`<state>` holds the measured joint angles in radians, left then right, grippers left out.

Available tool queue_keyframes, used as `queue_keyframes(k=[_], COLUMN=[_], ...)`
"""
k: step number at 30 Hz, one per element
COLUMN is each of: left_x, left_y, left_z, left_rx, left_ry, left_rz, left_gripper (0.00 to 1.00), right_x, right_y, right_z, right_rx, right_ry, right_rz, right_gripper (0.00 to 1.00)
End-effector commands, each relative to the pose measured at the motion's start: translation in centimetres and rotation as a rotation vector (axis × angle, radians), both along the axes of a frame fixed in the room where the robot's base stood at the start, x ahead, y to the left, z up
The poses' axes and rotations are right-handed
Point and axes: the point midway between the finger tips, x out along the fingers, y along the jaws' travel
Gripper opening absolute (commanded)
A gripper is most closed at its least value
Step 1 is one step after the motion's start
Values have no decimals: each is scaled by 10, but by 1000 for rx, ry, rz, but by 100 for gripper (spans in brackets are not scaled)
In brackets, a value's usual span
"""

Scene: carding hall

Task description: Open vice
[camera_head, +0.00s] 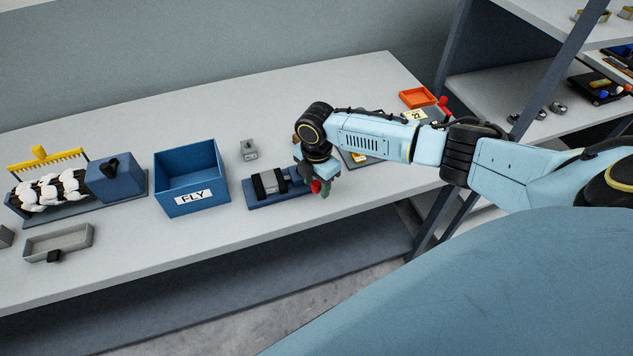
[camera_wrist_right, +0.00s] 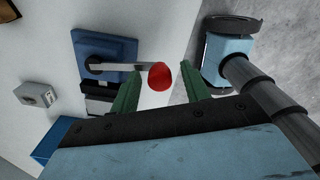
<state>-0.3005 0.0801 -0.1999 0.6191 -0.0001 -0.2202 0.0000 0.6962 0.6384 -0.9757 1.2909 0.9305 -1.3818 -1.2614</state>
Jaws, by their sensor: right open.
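The vice (camera_head: 252,196) appears as a low blue base with black and grey parts on the table's front half. In the right wrist view the blue base (camera_wrist_right: 105,46) carries a metal lever (camera_wrist_right: 125,67) ending in a red ball knob (camera_wrist_right: 159,76). The knob also shows in the head view (camera_head: 316,187). My right gripper (camera_head: 323,188) is at the vice's right end, pointing down. Its green fingers are open on either side of the knob in the wrist view; contact cannot be told. My right wrist hides part of the vice. My left gripper is out of view.
A blue bin marked FLY (camera_head: 190,160) stands left of the vice, with a small grey block (camera_head: 249,151) behind. Further left are a blue device (camera_head: 110,180) and a grey tray (camera_head: 45,245). An orange tray (camera_head: 417,97) lies behind my right arm. Shelves (camera_head: 500,85) stand at right.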

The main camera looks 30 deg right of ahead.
Motion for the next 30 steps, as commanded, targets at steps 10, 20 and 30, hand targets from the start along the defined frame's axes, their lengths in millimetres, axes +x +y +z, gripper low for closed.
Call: queue_keyframes(k=[10,20,30], left_x=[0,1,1], left_y=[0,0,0], left_z=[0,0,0], left_rx=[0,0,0], left_ry=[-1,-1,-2], left_rz=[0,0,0], left_gripper=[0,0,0], right_x=[0,0,0], right_y=[0,0,-2], right_z=[-3,-3,-3], right_rx=[0,0,-1], right_ry=[-1,0,1], right_rz=[0,0,16], right_gripper=[42,0,0])
